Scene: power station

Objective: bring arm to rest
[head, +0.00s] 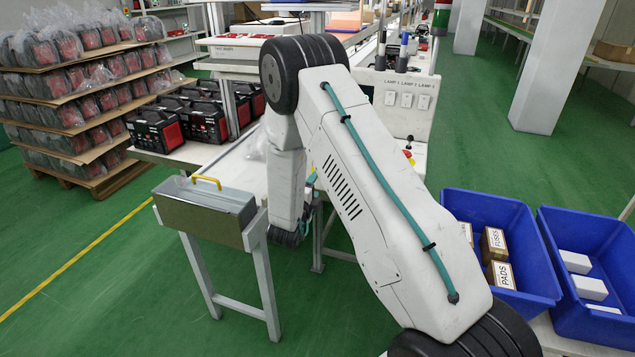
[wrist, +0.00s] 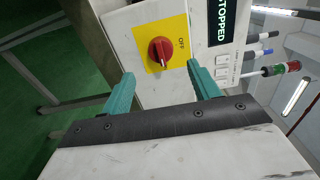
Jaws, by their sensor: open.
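My arm rises across the middle of the head view and bends down at the top. Its far end hangs beside the white bench, and the gripper is mostly hidden there, with only bits of teal showing. In the wrist view my gripper (wrist: 162,86) is open, its two teal fingers apart with nothing between them. Beyond the fingertips is a red rotary knob (wrist: 161,52) on a yellow plate (wrist: 181,28) marked OFF. The fingers look clear of the knob. A dark display (wrist: 222,20) beside it reads STOPPED.
A metal box with a yellow handle (head: 206,207) stands on a white stand left of my arm. Blue bins (head: 485,210) with labelled boxes sit at right. Black-and-red units (head: 155,128) line the bench. A loaded pallet (head: 105,180) stands at far left. Green floor is open at front left.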

